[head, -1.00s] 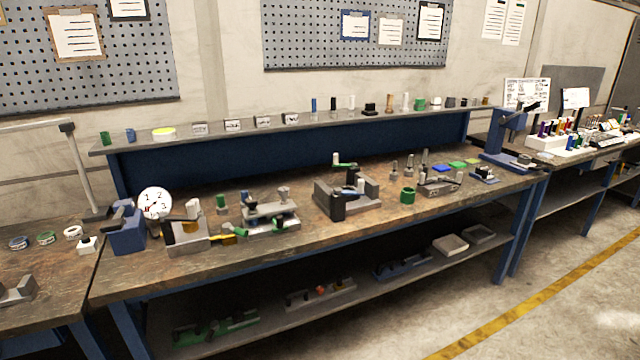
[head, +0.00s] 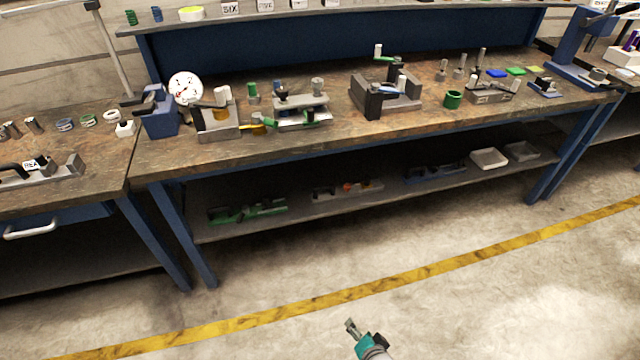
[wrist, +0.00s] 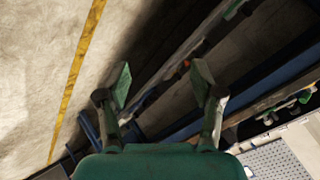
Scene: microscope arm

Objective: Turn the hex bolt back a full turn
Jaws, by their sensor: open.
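On the left bench, a grey fixture (head: 50,176) carries a dark part (head: 12,170) and a small white label (head: 35,163) that seems to read HEX. It is cut by the left edge of the head view, and I cannot make out the bolt itself. My gripper (head: 351,328) is low at the bottom middle of the head view, over the floor and far from that fixture. In the wrist view my gripper (wrist: 162,80) has its two fingers spread, with nothing between them.
The long workbench (head: 320,127) holds several fixtures, a dial (head: 186,88) and a green cup (head: 453,99). Its lower shelf (head: 350,196) holds parts and trays. A drawer handle (head: 30,229) sticks out from the left bench. The floor before the yellow line (head: 330,298) is clear.

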